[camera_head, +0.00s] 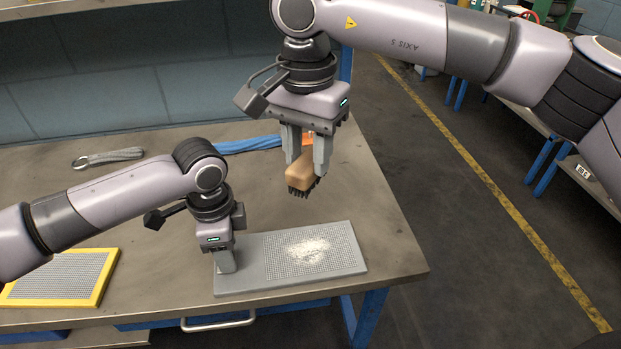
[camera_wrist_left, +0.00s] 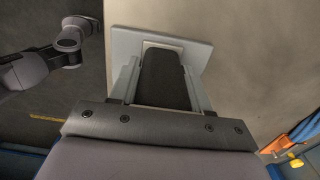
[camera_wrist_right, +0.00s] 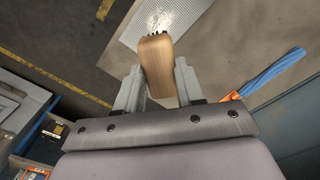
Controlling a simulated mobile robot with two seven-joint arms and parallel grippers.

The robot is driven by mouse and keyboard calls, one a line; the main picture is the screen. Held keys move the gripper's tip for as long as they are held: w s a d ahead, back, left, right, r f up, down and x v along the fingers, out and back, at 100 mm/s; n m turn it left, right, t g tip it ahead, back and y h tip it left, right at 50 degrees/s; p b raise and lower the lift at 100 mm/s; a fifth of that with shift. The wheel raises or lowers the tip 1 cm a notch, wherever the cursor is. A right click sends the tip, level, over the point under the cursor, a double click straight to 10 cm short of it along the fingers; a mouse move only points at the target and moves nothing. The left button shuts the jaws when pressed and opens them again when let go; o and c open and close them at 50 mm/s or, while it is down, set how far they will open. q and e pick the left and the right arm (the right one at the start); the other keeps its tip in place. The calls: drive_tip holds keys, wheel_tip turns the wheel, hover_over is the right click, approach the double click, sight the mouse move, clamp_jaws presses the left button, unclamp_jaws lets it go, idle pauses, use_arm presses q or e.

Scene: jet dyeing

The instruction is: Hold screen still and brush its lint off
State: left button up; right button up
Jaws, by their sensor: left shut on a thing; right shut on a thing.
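A grey mesh screen (camera_head: 285,270) lies flat on the workbench near its front right corner. A patch of pale lint (camera_head: 308,250) sits on the right half of its mesh and also shows in the right wrist view (camera_wrist_right: 161,18). My left gripper (camera_head: 226,268) is at the screen's left end, shut on it; the left wrist view shows the screen (camera_wrist_left: 125,42) beyond the fingers. My right gripper (camera_head: 307,165) is shut on a brush with a wooden block (camera_head: 299,173) and dark bristles. The brush is held in the air above and behind the screen, apart from it.
A yellow-framed screen (camera_head: 60,278) lies at the bench's front left. A grey wrench-like tool (camera_head: 107,157) and a blue cloth-like strip (camera_head: 245,145) lie toward the back. The workbench (camera_head: 375,210) is bare right of the brush.

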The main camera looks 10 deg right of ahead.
drive_tip(key=shift+s+a+f+m, duration=0.1)
drive_tip(key=shift+a+f+m, duration=0.7)
drive_tip(key=shift+f+m, duration=1.9)
drive_tip(key=shift+s+a+f+m, duration=0.1)
drive_tip(key=shift+a+f+m, duration=0.7)
drive_tip(key=shift+f+m, duration=1.9)
drive_tip(key=shift+s+a+f+m, duration=0.1)
drive_tip(key=shift+a+f+m, duration=0.7)
drive_tip(key=shift+f+m, duration=1.85)
drive_tip(key=shift+f, duration=0.95)
drive_tip(key=shift+d, duration=0.9)
drive_tip(key=shift+c, duration=0.4)
drive_tip(key=shift+d, duration=4.15)
drive_tip(key=shift+a, duration=5.05)
drive_tip(key=shift+w, duration=0.3)
drive_tip(key=shift+w+d, duration=0.2)
drive_tip(key=shift+d, duration=5)
drive_tip(key=shift+s+a, duration=0.1)
drive_tip(key=shift+a, duration=5.25)
wheel_tip(320, 180, up, 8)
drive_tip(key=shift+d, duration=0.15)
